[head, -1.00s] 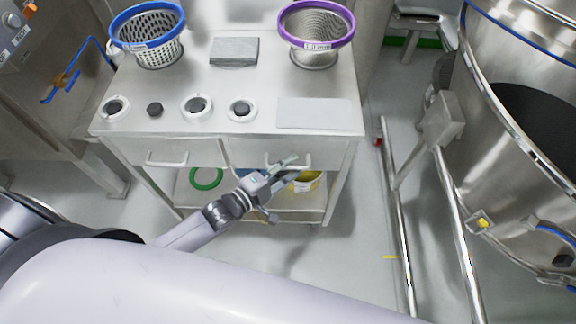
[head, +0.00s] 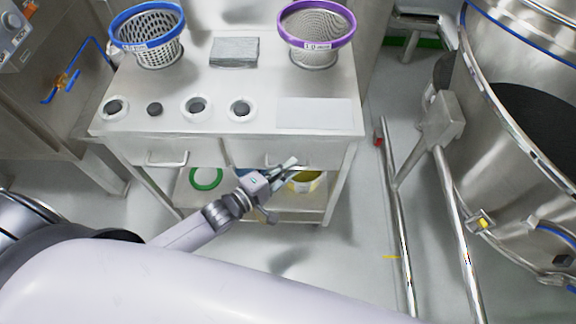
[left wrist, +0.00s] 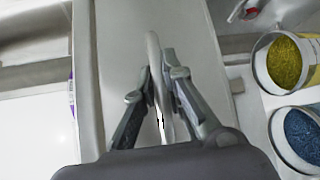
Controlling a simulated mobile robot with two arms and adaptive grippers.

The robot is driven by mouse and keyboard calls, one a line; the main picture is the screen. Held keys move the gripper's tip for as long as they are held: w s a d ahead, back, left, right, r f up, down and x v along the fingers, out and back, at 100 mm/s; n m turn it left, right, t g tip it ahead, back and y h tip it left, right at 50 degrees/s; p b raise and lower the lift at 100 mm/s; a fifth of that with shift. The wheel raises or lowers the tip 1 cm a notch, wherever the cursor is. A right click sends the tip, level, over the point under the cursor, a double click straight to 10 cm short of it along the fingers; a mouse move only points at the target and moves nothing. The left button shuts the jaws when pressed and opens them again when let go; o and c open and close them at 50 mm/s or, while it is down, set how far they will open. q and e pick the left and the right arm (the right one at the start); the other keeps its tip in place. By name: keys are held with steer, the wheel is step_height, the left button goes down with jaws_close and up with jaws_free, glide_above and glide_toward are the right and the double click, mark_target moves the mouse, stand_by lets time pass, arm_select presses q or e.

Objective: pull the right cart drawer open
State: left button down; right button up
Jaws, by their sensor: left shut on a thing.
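The right cart drawer (head: 243,152) is in the upper front of the steel cart, beside the left drawer. Its front looks about flush with the left drawer's front. My left gripper (head: 289,163) reaches to its handle. In the left wrist view the light bar handle (left wrist: 153,48) runs between the two fingers of the left gripper (left wrist: 157,88), which is shut on it. The fingers hide part of the handle in the head view. My right gripper is not in view.
The cart top (head: 180,82) bears a blue-rimmed basket (head: 148,32), a purple-rimmed sieve (head: 316,30) and a grey pad (head: 234,52). Yellow and blue tubs stand on the lower shelf. Steel rails (head: 398,220) stand to the right. The floor before the cart is clear.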

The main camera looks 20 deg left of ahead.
arm_select(q)
steer(key=s+d+p, duration=0.2)
steer(key=s+d, duration=0.1)
steer(key=s, duration=0.9)
steer(key=s+d+p, duration=0.3)
steer(key=s+d, duration=0.1)
steer(key=s, duration=0.8)
steer(key=shift+s, duration=0.15)
steer(key=c, duration=1.7)
jaws_free()
steer(key=shift+a, duration=0.1)
steer(key=v, duration=1.2)
